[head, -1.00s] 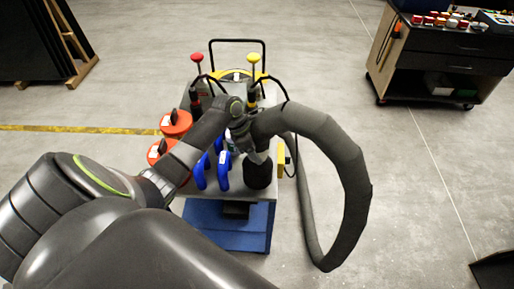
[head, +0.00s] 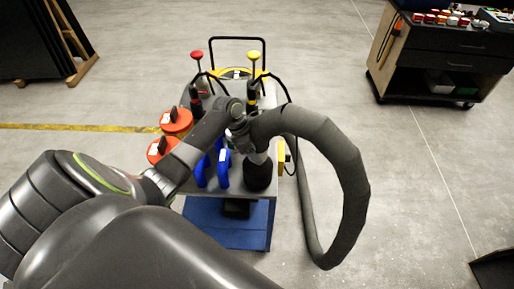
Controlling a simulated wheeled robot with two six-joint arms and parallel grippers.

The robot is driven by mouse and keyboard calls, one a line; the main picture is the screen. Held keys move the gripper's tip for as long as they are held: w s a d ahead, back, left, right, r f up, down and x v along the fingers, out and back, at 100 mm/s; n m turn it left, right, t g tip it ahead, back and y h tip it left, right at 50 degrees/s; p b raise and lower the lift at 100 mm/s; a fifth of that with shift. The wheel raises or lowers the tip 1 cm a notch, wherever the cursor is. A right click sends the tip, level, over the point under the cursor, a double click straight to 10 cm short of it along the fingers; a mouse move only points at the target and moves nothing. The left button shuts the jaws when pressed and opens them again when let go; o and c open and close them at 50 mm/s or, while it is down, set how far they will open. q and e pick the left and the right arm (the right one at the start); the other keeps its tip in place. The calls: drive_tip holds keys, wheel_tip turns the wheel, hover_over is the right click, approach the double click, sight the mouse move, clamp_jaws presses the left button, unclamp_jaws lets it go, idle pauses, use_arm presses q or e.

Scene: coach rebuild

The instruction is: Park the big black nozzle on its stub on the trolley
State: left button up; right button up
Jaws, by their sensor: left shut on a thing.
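The big black nozzle (head: 258,174) hangs mouth down over the right front part of the grey trolley top (head: 238,191), at the end of a thick grey hose (head: 345,165). My left gripper (head: 243,139) is shut on the nozzle's upper part, just below the hose bend. The fingers are partly hidden by my wrist and the hose. The stub is not visible, and I cannot tell whether the nozzle touches the trolley top. My right gripper is not in view.
Blue handles (head: 222,170) stand close left of the nozzle. Orange round lids (head: 176,121) are at the trolley's left, with red (head: 197,55) and yellow (head: 253,56) knobs behind. A dark workbench (head: 440,60) stands far right. The floor right of the hose is clear.

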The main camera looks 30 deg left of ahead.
sight(247, 160)
use_arm(q)
drive_tip(key=shift+f, duration=0.25)
idle(0.3)
drive_tip(key=o, duration=1.8)
drive_tip(key=shift+s+f, duration=0.1)
drive_tip(key=shift+f, duration=0.05)
drive_tip(key=shift+c, duration=0.2)
drive_tip(key=shift+p+v, duration=0.85)
drive_tip(key=shift+v, duration=0.45)
drive_tip(key=v, duration=0.5)
drive_tip(key=shift+r, duration=0.25)
